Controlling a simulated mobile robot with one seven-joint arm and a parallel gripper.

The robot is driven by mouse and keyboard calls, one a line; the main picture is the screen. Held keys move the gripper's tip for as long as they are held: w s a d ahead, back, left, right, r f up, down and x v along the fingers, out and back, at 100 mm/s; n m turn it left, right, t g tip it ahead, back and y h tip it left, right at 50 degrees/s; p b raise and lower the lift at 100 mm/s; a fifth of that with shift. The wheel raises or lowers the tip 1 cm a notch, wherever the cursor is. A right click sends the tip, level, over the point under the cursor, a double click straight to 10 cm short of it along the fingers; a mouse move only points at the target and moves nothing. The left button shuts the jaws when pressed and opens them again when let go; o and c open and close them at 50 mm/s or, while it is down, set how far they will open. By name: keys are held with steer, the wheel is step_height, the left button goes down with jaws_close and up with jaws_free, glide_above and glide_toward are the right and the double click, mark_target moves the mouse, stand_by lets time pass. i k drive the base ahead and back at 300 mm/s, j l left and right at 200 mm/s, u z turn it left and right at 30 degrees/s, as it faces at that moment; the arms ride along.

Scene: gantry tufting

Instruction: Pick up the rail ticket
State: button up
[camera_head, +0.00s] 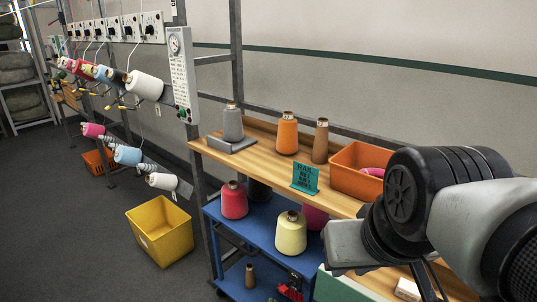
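The rail ticket appears to be a small teal card (305,178) with dark printed lettering whose top line looks like "RAIL". It stands nearly upright, leaning slightly, at the front edge of the wooden shelf (265,151). It is in plain view, and nothing touches it that I can see. My arm fills the lower right, with its dark joint and grey end block to the right of and below the card, apart from it in the picture. The fingertips of my gripper cannot be made out clearly among the dark parts there.
On the shelf stand a grey cone (233,123), an orange cone (287,134), a brown cone (321,141) and an orange bin (357,157). Below is a blue cart (264,236) with red (234,200) and yellow (291,233) cones. A yellow crate (161,230) sits on the floor.

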mark_target(304, 177)
steer(key=i+j+z, duration=0.1)
steer(key=z, duration=0.95)
steer(key=j+z, duration=0.4)
steer(key=j, duration=0.15)
steer(key=j+z, duration=0.4)
steer(key=j, duration=0.15)
steer(key=k+j, duration=0.1)
steer(key=j, duration=0.55)
steer(key=k+j+z, duration=0.1)
steer(key=j, duration=0.25)
